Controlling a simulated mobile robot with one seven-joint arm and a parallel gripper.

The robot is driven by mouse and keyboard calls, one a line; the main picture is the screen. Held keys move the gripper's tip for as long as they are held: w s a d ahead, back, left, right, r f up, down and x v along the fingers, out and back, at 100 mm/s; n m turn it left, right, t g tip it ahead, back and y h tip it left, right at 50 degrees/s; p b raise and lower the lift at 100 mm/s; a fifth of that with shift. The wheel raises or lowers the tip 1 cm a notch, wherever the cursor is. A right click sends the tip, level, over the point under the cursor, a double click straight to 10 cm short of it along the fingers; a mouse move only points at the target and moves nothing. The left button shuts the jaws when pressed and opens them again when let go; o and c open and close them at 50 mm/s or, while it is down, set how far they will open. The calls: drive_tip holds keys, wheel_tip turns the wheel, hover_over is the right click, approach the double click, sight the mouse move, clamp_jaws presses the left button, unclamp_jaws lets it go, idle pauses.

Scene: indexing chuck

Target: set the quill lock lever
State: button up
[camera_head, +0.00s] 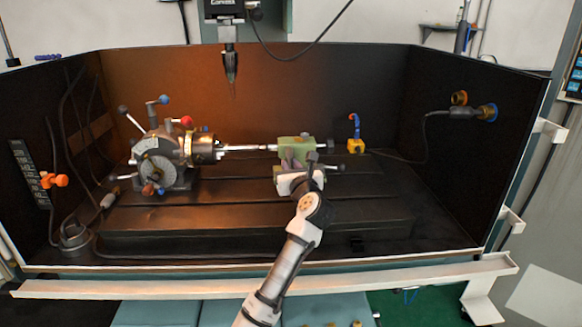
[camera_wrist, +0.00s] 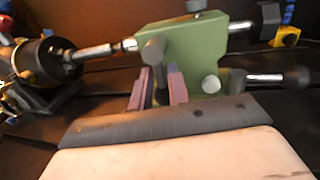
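The green tailstock (camera_wrist: 198,45) stands on the bed, also seen in the head view (camera_head: 297,152). A grey cylindrical lever end (camera_wrist: 153,50) stands out from its near face, probably the quill lock lever. A second lever with a black ball knob (camera_wrist: 297,78) points right from its lower right. My gripper (camera_wrist: 159,70) is close in front of the tailstock, its two purplish fingers apart. The grey lever end lies at the gap between the fingertips; I cannot tell whether they touch it. In the head view my gripper (camera_head: 288,164) partly covers the tailstock's front.
The indexing head with its chuck (camera_head: 203,148) stands left, with a shaft (camera_head: 248,148) reaching to the tailstock. A drill spindle (camera_head: 230,68) hangs above. A yellow block with a blue hook (camera_head: 355,145) stands right. The front bed (camera_head: 200,217) is clear.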

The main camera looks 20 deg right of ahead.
sight(298, 155)
clamp_jaws()
drive_tip(key=shift+s+d+r+n+p, duration=0.1)
drive_tip(key=shift+d+r+n+p, duration=0.15)
drive_tip(key=shift+n+p, duration=0.8)
drive_tip(key=n+p, duration=0.1)
drive_tip(key=d+n+g+p, duration=0.1)
drive_tip(key=n, duration=0.1)
drive_tip(key=shift+s+r+p, duration=0.1)
drive_tip(key=shift+r+p, duration=0.05)
drive_tip(key=shift+p, duration=0.2)
drive_tip(key=n, duration=0.1)
drive_tip(key=n+p, duration=0.1)
drive_tip(key=n+g+h+p, duration=0.1)
drive_tip(key=n, duration=0.1)
drive_tip(key=shift+s+d+r, duration=0.15)
drive_tip(key=shift+d+r, duration=0.15)
drive_tip(key=shift+d+r+n+p, duration=0.15)
drive_tip(key=shift+n+p, duration=0.3)
drive_tip(key=shift+n, duration=0.25)
drive_tip(key=shift+r+n+p, duration=0.15)
drive_tip(key=shift+n+p, duration=0.25)
drive_tip(key=shift+n, duration=0.25)
drive_tip(key=shift+h, duration=0.4)
